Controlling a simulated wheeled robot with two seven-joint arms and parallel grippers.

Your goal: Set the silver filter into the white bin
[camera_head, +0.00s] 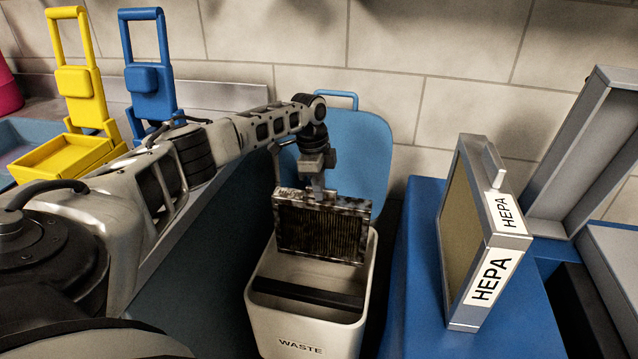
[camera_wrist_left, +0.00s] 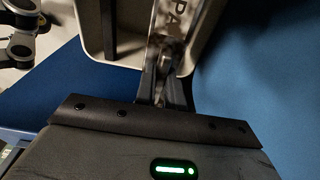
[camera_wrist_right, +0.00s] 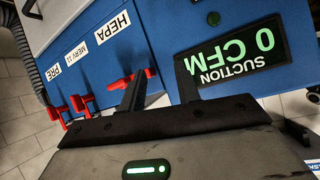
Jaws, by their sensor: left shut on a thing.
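The silver filter (camera_head: 322,232), a dirty metal frame with dark pleats, hangs upright over the opening of the white bin (camera_head: 302,328) marked WASTE. My left gripper (camera_head: 317,188) is shut on the handle at its top. In the left wrist view the closed fingers (camera_wrist_left: 166,88) grip the handle, and a label ending in "PA" shows on the filter's edge (camera_wrist_left: 184,18). I cannot tell whether the filter's lower edge is below the bin's rim. My right gripper (camera_wrist_right: 160,88) shows only in its wrist view, open and empty, before a blue panel.
A dark bar (camera_head: 308,293) lies across the inside of the bin. A clean filter marked HEPA (camera_head: 482,235) stands on a blue box (camera_head: 415,300) to the right. A blue lid-like panel (camera_head: 362,150) is behind the bin. Yellow (camera_head: 75,95) and blue (camera_head: 150,90) racks stand left.

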